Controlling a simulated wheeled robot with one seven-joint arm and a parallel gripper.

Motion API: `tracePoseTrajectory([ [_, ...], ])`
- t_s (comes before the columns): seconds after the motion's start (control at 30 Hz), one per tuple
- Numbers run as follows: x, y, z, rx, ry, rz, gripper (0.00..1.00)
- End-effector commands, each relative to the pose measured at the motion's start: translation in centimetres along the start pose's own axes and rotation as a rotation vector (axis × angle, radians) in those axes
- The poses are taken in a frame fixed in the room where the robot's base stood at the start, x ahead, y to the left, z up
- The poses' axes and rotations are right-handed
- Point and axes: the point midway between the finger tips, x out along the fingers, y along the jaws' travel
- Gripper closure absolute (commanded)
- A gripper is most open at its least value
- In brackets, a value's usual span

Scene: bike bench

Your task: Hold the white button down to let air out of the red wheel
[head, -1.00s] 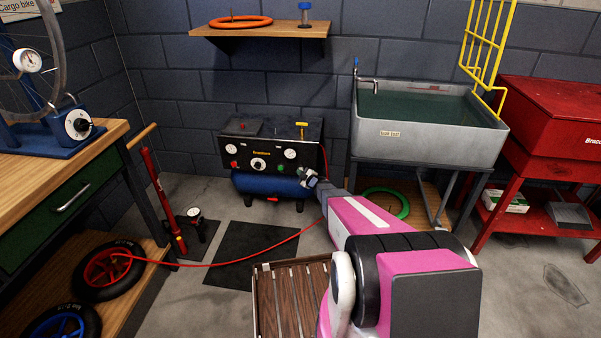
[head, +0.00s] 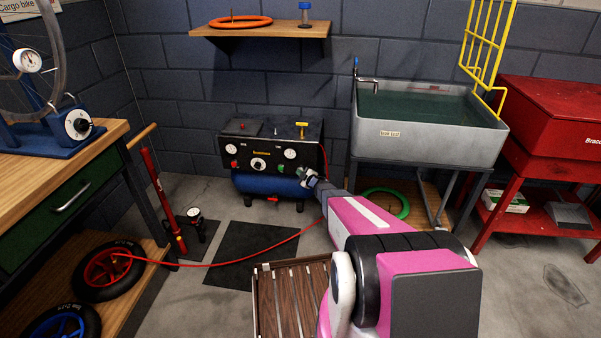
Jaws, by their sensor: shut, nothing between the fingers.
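The red wheel (head: 108,268), a black tyre on a red rim, lies on the low shelf at the left. A red hose (head: 222,263) runs from it across the floor to the right. The compressor (head: 230,150) stands against the back wall, with gauges, a round white dial (head: 258,164), a red button and a green button (head: 281,168) on its front. My gripper (head: 301,172) is shut and empty at the right end of the compressor's front. It covers that part, and I cannot make out a white button or whether the fingers touch anything.
A grey sink (head: 430,142) of water stands right of my arm, with a green ring (head: 386,203) below. A wooden slatted crate (head: 290,295) is in front. A red pump (head: 163,200) and small gauge stand at left. Dark mats lie on the open floor between.

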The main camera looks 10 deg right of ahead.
Motion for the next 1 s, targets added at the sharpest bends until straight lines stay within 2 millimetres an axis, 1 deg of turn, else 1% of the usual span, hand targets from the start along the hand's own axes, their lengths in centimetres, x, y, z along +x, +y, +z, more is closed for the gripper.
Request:
tracePoseTrajectory([
  [0.57,0.0,0.0,0.0,0.000,-0.001,0.000,1.00],
  [1.0,-1.2,-0.8,-0.9,0.000,0.000,0.000,1.00],
])
